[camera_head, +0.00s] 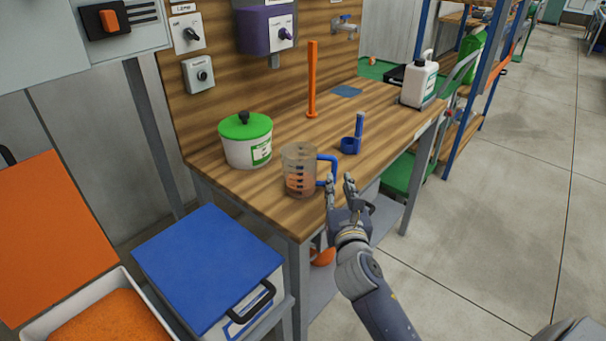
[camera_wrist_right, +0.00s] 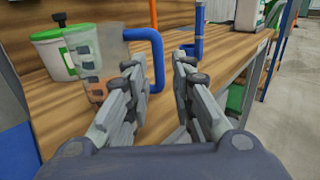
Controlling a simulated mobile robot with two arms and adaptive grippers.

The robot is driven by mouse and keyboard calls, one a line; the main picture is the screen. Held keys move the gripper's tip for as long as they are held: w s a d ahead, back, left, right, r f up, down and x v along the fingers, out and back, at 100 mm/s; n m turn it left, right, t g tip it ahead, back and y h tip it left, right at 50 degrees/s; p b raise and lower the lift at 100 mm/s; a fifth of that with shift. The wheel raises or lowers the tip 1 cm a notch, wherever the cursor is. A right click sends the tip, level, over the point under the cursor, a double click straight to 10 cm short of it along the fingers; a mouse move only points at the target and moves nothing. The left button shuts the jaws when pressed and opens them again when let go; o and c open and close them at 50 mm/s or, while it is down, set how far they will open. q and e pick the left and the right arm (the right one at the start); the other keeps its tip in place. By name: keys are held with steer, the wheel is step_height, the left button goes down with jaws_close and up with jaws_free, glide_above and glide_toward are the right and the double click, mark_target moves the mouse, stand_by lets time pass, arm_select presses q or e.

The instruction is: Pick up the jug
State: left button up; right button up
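The jug (camera_head: 299,172) is a clear measuring jug with dark markings and a blue handle, with something brownish low inside. It stands upright near the front edge of the wooden bench. My right gripper (camera_head: 340,181) is open and empty, close to the blue handle on the jug's right side. In the right wrist view the jug (camera_wrist_right: 100,62) is at the left, and its handle (camera_wrist_right: 157,55) shows just beyond and between the open fingers (camera_wrist_right: 158,85), with the left finger overlapping it. I cannot tell whether they touch. My left gripper is not in view.
On the wooden bench (camera_head: 215,172), a white tub with a green lid (camera_head: 245,140) stands left of the jug. A blue scoop (camera_head: 352,140) and an orange upright (camera_head: 312,85) stand behind. A white canister (camera_head: 418,82) is farther right. A blue-lidded box (camera_head: 207,265) sits below, in front.

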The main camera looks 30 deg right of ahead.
mark_target(334, 172)
steer(key=x, duration=0.7)
steer(key=shift+w+a+f, duration=0.1)
steer(key=shift+w+f, duration=0.1)
steer(key=shift+s, duration=0.1)
jaws_close()
